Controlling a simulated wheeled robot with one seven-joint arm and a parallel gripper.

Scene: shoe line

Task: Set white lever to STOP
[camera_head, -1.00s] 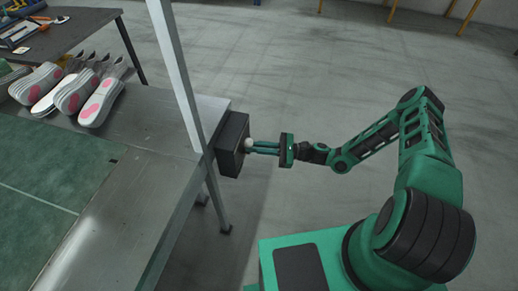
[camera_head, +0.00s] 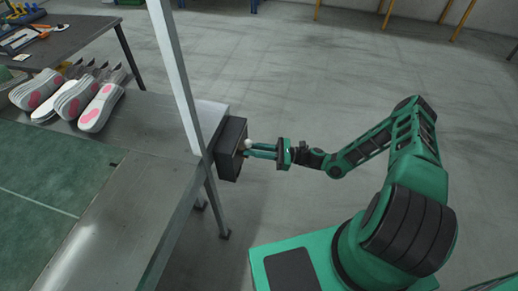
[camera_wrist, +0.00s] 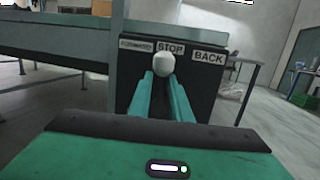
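In the head view the knob (camera_head: 248,143) shows just above the fingertips of my gripper (camera_head: 249,150).
The box (camera_head: 229,147) is at the end of a metal conveyor table (camera_head: 150,185), beside a grey upright post (camera_head: 180,75). Several shoes (camera_head: 102,107) lie on the table. A dark workbench (camera_head: 75,38) stands behind.

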